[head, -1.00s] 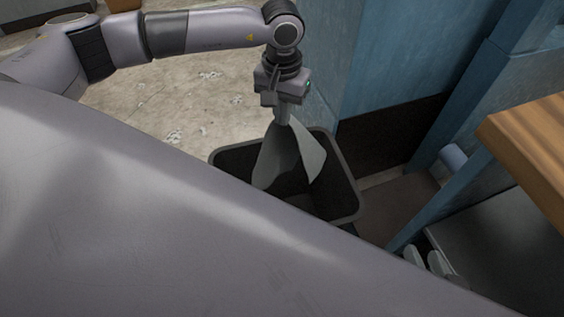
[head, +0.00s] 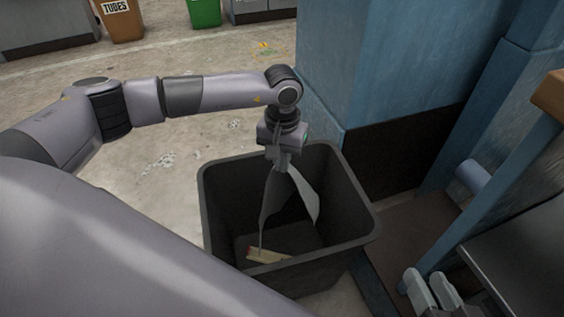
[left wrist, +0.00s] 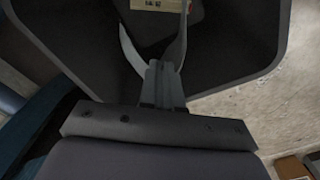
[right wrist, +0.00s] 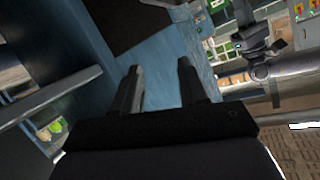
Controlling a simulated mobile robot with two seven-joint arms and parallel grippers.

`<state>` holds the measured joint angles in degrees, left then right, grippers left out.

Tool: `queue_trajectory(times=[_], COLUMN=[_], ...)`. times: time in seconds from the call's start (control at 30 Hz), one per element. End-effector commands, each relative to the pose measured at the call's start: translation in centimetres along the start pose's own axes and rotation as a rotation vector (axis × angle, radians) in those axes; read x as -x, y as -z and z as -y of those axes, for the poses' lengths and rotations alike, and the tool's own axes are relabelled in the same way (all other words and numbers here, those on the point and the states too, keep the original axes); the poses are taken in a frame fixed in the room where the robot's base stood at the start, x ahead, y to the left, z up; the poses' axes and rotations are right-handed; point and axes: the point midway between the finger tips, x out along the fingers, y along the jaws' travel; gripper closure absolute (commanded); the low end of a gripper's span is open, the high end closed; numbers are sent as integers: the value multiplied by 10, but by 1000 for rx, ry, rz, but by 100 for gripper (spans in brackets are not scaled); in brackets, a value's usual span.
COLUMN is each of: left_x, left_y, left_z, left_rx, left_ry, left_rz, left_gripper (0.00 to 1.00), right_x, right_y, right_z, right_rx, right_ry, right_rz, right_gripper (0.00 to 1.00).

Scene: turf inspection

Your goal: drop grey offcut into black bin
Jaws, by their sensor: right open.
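The grey offcut (head: 273,197), a thin bent sheet with two hanging flaps, is gripped at its top by my left gripper (head: 283,163). It hangs into the mouth of the black bin (head: 364,215), inside its walls. In the left wrist view, the left fingers (left wrist: 162,75) are shut on the offcut (left wrist: 131,48), with the bin wall (left wrist: 70,45) around it. My right gripper (head: 434,290) is away from the bin at the lower right. Its fingers (right wrist: 160,72) are apart and empty in the right wrist view.
A pale printed scrap (head: 268,255) lies on the bin floor. A blue pillar (head: 350,70) stands right behind the bin. A wooden-topped bench edge (head: 549,95) is at the right. Open concrete floor (head: 190,140) lies left of the bin, with brown (head: 120,22) and green (head: 205,12) bins farther back.

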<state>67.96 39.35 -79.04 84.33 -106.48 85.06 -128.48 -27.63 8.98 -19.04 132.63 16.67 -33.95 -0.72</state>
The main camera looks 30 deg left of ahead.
Motion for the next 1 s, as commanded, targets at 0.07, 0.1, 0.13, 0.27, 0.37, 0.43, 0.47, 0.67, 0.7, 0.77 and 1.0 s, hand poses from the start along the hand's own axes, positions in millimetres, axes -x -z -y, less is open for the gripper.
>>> queue_trajectory(times=[0.07,0.1,0.13,0.27,0.37,0.43,0.47,0.67,0.7,0.77,1.0], left_x=[-14,-19,-23,-37,-45,-49,-50,-51,-51,-51,-50], left_y=[0,0,0,0,0,0,0,0,0,0,0], left_z=[0,0,0,0,0,0,0,0,0,0,0], left_rx=[0,0,0,0,0,0,0,0,0,0,0], left_ry=[0,0,0,1,1,1,1,1,1,1,1], left_rz=[1,1,1,1,1,1,0,0,0,0,0], left_gripper=[100,100,100,100,100,100,100,100,100,100,67], right_x=[1,2,3,8,10,12,13,14,14,14,14], right_y=[-5,-5,-5,-5,-4,-3,-2,-1,0,0,0], right_z=[-5,-7,-8,-13,-15,-16,-16,-17,-17,-17,-16], right_rx=[28,44,56,104,132,145,150,161,161,161,161], right_ry=[-13,-21,-26,-47,-59,-65,-67,-72,-72,-72,-71], right_rz=[-16,-25,-32,-61,-77,-87,-90,-97,-97,-97,-98], right_gripper=[57,57,57,57,57,57,57,57,57,57,57])
